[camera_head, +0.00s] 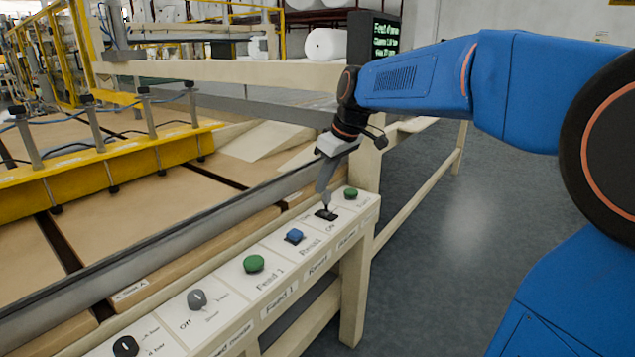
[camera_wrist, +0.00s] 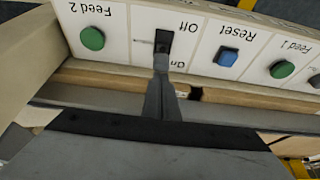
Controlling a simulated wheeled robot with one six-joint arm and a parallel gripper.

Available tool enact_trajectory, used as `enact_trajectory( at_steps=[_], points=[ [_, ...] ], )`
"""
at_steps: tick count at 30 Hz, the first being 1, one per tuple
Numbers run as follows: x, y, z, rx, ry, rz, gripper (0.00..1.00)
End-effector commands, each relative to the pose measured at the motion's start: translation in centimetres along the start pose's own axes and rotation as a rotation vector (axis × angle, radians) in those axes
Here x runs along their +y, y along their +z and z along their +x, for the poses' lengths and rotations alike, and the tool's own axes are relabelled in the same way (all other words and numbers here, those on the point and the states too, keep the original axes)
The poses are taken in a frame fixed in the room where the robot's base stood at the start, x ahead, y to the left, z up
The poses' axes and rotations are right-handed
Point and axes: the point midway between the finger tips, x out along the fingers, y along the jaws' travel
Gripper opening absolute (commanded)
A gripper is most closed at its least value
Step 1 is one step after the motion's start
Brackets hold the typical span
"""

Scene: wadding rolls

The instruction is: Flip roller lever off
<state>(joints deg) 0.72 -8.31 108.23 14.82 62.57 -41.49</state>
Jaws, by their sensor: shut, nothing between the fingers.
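A black lever switch on a dark plate (camera_head: 327,214) sits on the white control panel, between the blue and green buttons at its far end. It also shows in the wrist view as a dark plate (camera_wrist: 164,40), with "Off" and "On" printed beside it, upside down. My gripper (camera_head: 325,203) is shut and empty, pointing down with its tips at the lever. In the wrist view the gripper tips (camera_wrist: 161,68) overlap the lower part of the plate. They hide part of the lever, so I cannot tell its exact tilt or whether they touch it.
A blue Reset button (camera_head: 295,236), a green Feed 1 button (camera_head: 254,264), a grey knob (camera_head: 197,299) and a black knob (camera_head: 126,346) line the panel. A green Feed 2 button (camera_head: 351,194) is just beyond the lever. A metal rail (camera_head: 200,232) runs behind the panel. Open floor lies right.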

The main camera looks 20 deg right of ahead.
Motion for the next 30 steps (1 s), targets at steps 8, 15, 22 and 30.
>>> enact_trajectory(
  at_steps=[8,15,22,30],
  points=[
    [0.0,1.6,-0.7,0.093,0.000,0.000,0.00],
    [0.0,2.5,-0.9,0.090,-0.001,0.000,0.00],
    [0.0,3.0,-0.8,0.086,-0.002,0.000,0.00],
    [-0.1,3.2,-0.8,0.081,-0.004,0.000,0.00]
  ],
)
